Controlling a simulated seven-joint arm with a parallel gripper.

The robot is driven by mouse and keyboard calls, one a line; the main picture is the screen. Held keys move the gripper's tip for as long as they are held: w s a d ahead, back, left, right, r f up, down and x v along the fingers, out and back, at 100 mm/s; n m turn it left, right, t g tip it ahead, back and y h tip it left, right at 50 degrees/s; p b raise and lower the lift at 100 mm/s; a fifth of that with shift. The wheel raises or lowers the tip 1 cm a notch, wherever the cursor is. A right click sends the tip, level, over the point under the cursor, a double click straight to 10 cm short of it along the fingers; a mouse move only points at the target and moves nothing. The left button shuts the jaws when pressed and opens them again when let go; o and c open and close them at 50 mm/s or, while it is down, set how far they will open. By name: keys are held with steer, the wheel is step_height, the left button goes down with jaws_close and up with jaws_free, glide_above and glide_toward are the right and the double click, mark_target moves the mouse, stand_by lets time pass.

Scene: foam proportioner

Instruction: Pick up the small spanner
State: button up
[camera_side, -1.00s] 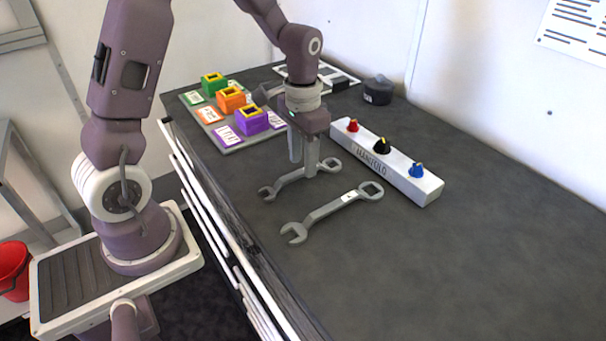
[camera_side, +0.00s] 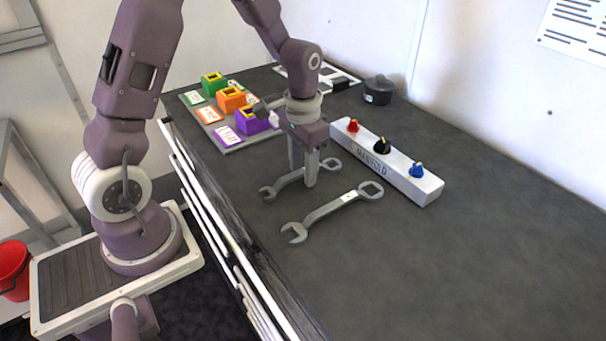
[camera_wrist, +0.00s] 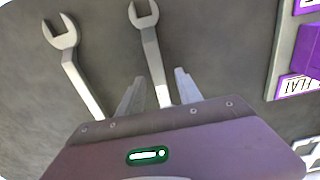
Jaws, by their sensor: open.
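The small grey spanner (camera_side: 291,178) lies on the dark bench, its open jaw toward the bench's front edge. My gripper (camera_side: 303,178) is open and points down over its shaft. One finger hides part of the shaft in the side view. In the wrist view the small spanner (camera_wrist: 152,58) runs between the two fingertips of my gripper (camera_wrist: 158,92), with a gap visible on each side. Its far end is hidden behind the gripper body there. I cannot tell exactly how high the fingertips are above the bench.
A larger spanner (camera_side: 330,208) lies beside it; it also shows in the wrist view (camera_wrist: 78,75). A white manifold block (camera_side: 403,177) with red, black and blue knobs stands to the right. A tray (camera_side: 237,147) with coloured blocks is behind left. The right foreground bench is clear.

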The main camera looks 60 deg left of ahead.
mark_target(303, 170)
steer(key=shift+c, duration=0.4)
jaws_close()
steer(key=shift+r, duration=0.15)
step_height(303, 170, up, 10)
steer(key=shift+r, duration=0.15)
